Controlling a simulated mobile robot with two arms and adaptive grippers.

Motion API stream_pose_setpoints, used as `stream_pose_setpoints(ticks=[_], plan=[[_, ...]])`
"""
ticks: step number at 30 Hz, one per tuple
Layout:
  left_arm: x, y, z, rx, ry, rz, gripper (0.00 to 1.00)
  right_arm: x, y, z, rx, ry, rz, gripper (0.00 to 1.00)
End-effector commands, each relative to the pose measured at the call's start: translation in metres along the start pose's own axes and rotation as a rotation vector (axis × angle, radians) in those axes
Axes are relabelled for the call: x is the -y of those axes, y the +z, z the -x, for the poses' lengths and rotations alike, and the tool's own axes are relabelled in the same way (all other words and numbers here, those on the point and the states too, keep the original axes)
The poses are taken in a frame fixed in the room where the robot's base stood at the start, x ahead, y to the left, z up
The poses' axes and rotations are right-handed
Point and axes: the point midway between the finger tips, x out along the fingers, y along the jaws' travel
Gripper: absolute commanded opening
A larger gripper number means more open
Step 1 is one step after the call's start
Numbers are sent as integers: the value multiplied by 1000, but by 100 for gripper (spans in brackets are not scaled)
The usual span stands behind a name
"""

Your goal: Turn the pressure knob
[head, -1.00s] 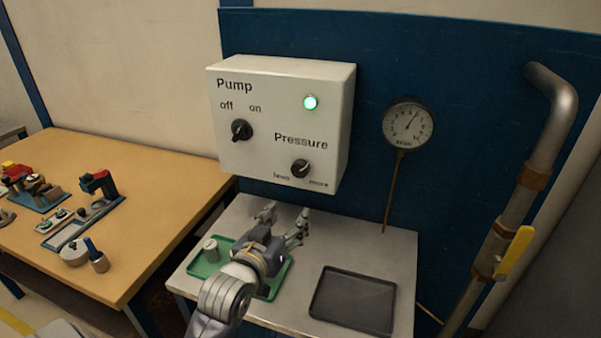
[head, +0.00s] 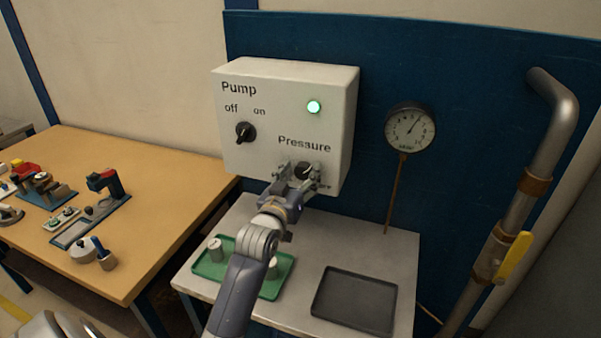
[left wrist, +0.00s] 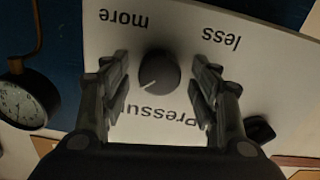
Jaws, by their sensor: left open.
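The black pressure knob (head: 304,171) is on the front of the white pump box (head: 262,110), below the word "Pressure". My left gripper (head: 300,176) is in front of it, open, with the fingers to either side. In the left wrist view, the knob (left wrist: 158,71) shows between the two open fingers (left wrist: 160,88), with a gap on both sides. That view is upside down, with "more" at left and "less" at right. The pressure gauge (head: 410,129) is right of the box; it also shows in the left wrist view (left wrist: 22,100). My right gripper is not in view.
The pump switch (head: 245,132) is on the box, left of the knob, and a green lamp (head: 314,107) is lit. A green tray (head: 215,271) with metal cylinders and a dark tray (head: 354,300) lie on the bench below. A pipe with a yellow handle (head: 514,256) stands at right.

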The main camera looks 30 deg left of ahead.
Motion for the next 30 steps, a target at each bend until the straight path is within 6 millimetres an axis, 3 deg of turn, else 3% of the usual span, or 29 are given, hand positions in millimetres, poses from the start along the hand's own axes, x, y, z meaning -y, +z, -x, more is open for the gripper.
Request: stream_pose_setpoints(ticks=[9,15,30], plan=[[0,0,-2,-1,0,-1,54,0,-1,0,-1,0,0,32],[0,0,-2,0,0,-1,12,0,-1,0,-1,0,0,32],[0,0,-2,1,0,-121,12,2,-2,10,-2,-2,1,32]])
